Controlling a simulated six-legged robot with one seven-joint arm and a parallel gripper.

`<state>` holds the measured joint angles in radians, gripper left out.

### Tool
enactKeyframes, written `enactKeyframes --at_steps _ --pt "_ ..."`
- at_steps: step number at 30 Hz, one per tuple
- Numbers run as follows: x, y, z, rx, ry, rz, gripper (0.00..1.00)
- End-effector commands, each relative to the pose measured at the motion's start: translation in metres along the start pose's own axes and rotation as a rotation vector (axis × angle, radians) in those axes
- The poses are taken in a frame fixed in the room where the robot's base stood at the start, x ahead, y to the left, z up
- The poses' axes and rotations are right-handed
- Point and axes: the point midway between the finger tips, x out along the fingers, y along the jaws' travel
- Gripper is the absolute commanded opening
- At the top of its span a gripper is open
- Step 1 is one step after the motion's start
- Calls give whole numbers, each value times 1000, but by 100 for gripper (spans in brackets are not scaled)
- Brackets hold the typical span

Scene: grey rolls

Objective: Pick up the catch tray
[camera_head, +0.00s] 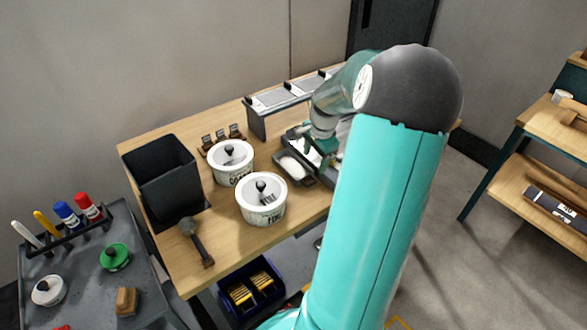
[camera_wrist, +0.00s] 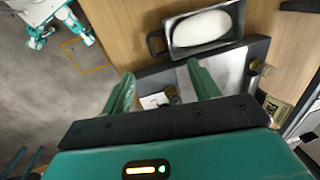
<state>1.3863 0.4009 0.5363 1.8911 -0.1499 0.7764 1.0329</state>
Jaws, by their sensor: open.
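A small dark tray (camera_head: 279,157) with a pale oval mass in it lies on the wooden table, beside the white lidded pots. It also shows at the top of the wrist view as a dark tray (camera_wrist: 176,50) with a loop handle at its left end. I cannot tell for sure that it is the catch tray. My gripper (camera_wrist: 161,68) is open, its two green fingers over a dark-framed unit (camera_wrist: 258,48) with a pale plate, just next to the tray. The fingers are apart from the tray. In the head view my arm partly hides this spot.
Two white lidded pots (camera_head: 262,212), a black bin (camera_head: 165,178) and a dark-headed tool (camera_head: 196,243) stand or lie left of the tray. A metal-topped stand (camera_head: 272,100) is behind it. A grey cart (camera_head: 85,290) is at lower left.

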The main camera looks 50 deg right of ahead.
Motion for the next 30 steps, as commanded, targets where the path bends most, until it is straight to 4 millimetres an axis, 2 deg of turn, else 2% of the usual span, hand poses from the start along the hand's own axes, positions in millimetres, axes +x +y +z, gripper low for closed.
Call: enactKeyframes --at_steps 1,6,13,21,30 --pt "12 1 0 1 -5 4 61" --pt "41 -1 -1 -1 -3 2 61" --pt "59 -1 -2 -1 -2 1 61" --pt "97 0 -1 -2 -2 1 61" --pt "102 0 -2 -2 1 1 61"
